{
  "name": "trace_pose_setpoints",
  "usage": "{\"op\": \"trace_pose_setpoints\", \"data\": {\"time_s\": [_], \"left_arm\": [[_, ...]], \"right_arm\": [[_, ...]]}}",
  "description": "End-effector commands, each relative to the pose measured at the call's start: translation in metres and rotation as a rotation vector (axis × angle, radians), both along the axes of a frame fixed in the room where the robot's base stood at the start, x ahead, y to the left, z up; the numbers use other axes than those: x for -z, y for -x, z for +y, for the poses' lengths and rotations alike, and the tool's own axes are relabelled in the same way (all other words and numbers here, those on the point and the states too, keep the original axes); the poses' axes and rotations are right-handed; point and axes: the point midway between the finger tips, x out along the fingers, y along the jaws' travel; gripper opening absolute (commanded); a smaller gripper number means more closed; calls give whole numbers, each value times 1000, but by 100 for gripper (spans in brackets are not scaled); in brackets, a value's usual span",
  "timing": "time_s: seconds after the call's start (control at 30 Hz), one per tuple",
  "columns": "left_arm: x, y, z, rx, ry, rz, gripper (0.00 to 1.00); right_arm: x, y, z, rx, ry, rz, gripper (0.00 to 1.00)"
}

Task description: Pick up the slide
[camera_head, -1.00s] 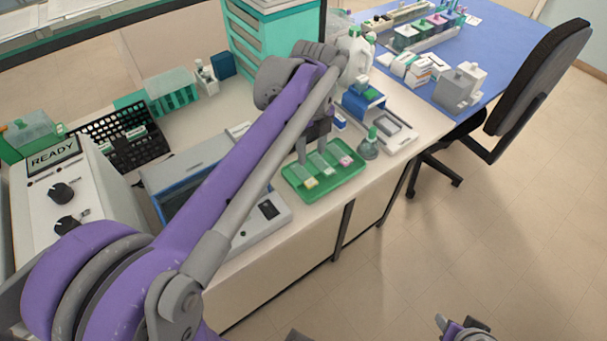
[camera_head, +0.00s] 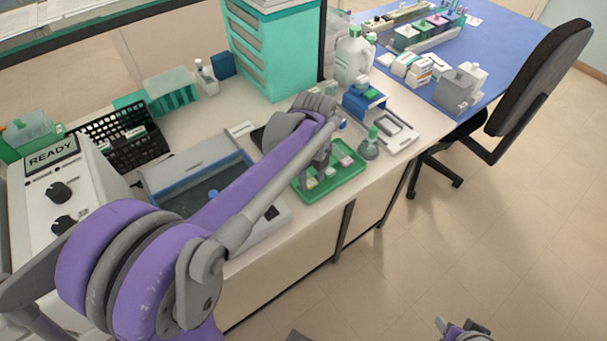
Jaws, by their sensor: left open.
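A green tray (camera_head: 338,184) stands near the front edge of the white bench. Several glass slides lie in it, with small coloured ends. The pink-ended slide (camera_head: 347,160) shows at the right; the yellowish-ended slide (camera_head: 312,184) and another pale-ended slide (camera_head: 330,172) are partly hidden by my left gripper. My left gripper (camera_head: 314,178) is open and points down over the left part of the tray, its fingers close to the slides. I cannot tell whether it touches one. Part of my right gripper (camera_head: 462,328) shows at the bottom edge, away from the bench.
A green-capped bottle (camera_head: 369,146) stands just right of the tray. A grey-and-blue box device (camera_head: 200,175) is to its left, and a blue-topped device (camera_head: 364,100) and white jug (camera_head: 354,58) stand behind. The floor right of the bench is clear apart from a chair (camera_head: 540,75).

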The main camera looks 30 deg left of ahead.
Motion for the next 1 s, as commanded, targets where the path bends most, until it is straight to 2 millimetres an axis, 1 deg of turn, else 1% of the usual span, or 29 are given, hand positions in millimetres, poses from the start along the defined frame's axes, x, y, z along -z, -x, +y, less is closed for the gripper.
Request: {"op": "trace_pose_setpoints", "data": {"time_s": [0.07, 0.1, 0.17, 0.2, 0.4, 0.67, 0.77, 0.87, 1.0], "left_arm": [[0, 0, 0, 0, 0, 0, 55], [0, 0, 0, 0, 0, 0, 53], [-1, 0, 0, 0, 0, 0, 42], [-1, 0, 0, 0, 0, 0, 35], [-1, 0, 0, 0, 0, 0, 0], [-1, 0, 0, -1, 0, 0, 0], [-4, 0, 0, -1, 0, 0, 0], [-15, 0, 0, -1, 0, 0, 0], [-43, 0, 0, -1, 0, 0, 0]], "right_arm": [[0, 0, 0, 0, 0, 0, 50], [0, 0, 0, 0, 0, 0, 50], [0, 0, 0, 0, 0, 0, 50], [0, 0, 0, 0, 0, 0, 50], [0, 0, 0, 0, 0, 0, 50], [0, 0, 0, 0, 0, 0, 50], [0, 0, 0, 0, 0, 0, 50], [-2, 0, 0, 0, 0, -1, 50], [-4, -1, 0, 0, 0, -2, 50]]}}
